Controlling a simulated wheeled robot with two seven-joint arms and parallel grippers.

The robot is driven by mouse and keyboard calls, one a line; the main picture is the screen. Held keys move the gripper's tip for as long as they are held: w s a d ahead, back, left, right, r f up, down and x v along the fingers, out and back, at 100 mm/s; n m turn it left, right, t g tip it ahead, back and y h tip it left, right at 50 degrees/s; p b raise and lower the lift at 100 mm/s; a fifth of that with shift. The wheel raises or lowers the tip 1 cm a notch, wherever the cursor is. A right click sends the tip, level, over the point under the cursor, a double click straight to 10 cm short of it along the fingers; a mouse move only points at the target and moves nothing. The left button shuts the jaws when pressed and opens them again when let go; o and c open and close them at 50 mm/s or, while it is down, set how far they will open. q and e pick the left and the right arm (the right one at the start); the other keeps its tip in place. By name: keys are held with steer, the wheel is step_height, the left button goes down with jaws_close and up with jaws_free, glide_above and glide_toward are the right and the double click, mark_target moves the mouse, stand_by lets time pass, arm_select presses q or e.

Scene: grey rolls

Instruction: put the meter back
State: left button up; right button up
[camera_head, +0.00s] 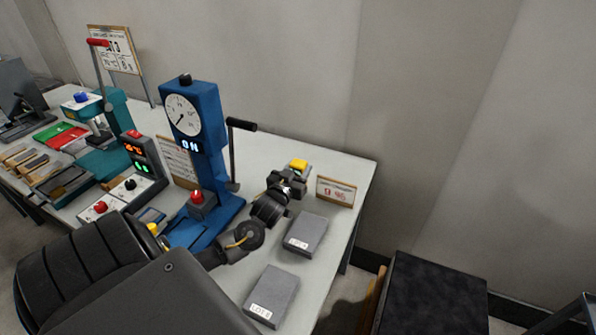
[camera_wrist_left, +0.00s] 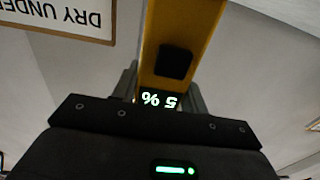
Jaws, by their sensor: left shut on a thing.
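The yellow meter (camera_head: 299,164) is in the jaws of my left gripper (camera_head: 289,181), above the far right part of the bench. My right gripper is not in view.
Two grey blocks (camera_head: 305,234) (camera_head: 271,296) lie on the bench (camera_head: 352,172) nearby. A blue press with a dial (camera_head: 206,110) stands left of it. A dark-topped stand (camera_head: 430,295) is beyond the bench's right end.

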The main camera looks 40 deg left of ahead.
arm_select(q)
steer(key=shift+f, duration=0.55)
steer(key=shift+f, duration=0.55)
steer(key=o, duration=1.2)
steer(key=shift+s+d+f, duration=0.1)
steer(key=shift+f, duration=0.05)
